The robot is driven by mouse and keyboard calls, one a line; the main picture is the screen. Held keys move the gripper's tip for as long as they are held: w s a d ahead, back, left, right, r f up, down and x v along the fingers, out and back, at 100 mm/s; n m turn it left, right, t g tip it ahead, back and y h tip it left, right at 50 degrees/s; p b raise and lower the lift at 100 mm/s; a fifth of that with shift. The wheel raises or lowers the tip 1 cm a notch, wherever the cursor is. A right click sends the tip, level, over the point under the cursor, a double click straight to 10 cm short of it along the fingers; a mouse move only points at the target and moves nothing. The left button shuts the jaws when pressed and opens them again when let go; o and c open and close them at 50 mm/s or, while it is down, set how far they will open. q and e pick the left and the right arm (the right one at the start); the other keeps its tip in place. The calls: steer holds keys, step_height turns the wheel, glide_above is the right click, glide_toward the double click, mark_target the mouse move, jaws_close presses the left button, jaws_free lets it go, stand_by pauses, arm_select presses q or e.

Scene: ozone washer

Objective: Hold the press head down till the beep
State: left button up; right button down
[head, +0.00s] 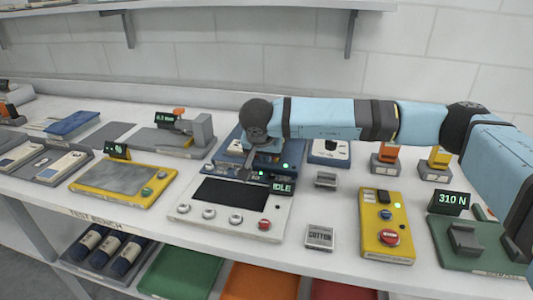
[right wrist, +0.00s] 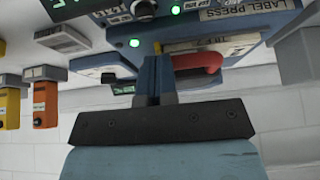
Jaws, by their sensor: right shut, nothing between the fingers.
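The blue label press (head: 228,160) stands at the middle of the bench, mostly hidden behind my right gripper. In the right wrist view, which is upside down, the press (right wrist: 185,28) shows its LABEL PRESS plate, green lights and a red curved part (right wrist: 197,64). I cannot tell whether that red part is the press head. A small display (head: 283,187) reads IDLE. My right gripper (head: 246,174) points down over the press, shut and empty; its fingertips (right wrist: 150,62) are close to the press, and contact cannot be told. My left gripper is not in view.
A white panel (head: 181,208) with a dark screen, knobs and a red button lies in front. A yellow button box (head: 384,238) and a COTTON block (head: 319,237) stand right; a yellow-framed tray (head: 122,179) lies left. A shelf (head: 270,4) hangs above.

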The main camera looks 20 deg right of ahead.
steer(key=shift+s+f, duration=0.1)
steer(key=shift+f, duration=0.15)
stand_by(0.6)
